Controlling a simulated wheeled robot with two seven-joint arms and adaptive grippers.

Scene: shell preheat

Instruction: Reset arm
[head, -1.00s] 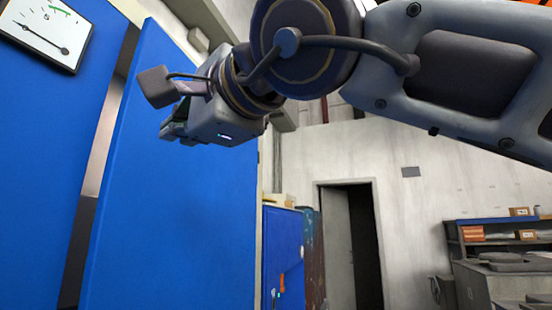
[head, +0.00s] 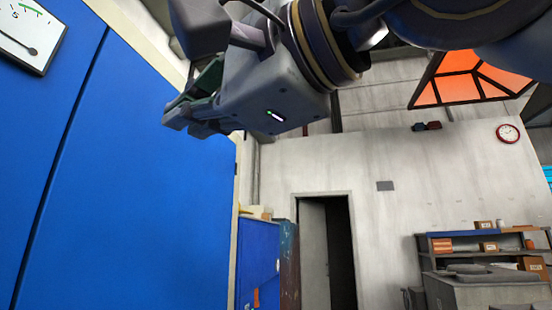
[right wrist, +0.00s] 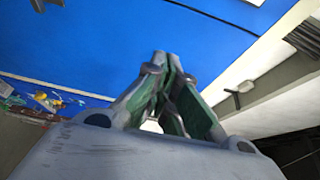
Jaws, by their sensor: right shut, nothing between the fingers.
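My right gripper (head: 184,118) is raised high in the upper middle of the head view, its fingers pointing left in front of a blue door panel (head: 125,190). Its fingers are together with nothing between them. In the right wrist view the fingertips (right wrist: 162,62) meet against a backdrop of the blue surface (right wrist: 210,45). I cannot tell whether they touch it. My left gripper is not in view.
A gauge (head: 28,32) is on the blue panel at the upper left. A thin dark seam separates that panel from the door. Further back are a smaller blue cabinet (head: 257,262), a dark doorway (head: 341,255) and shelves with boxes (head: 480,245).

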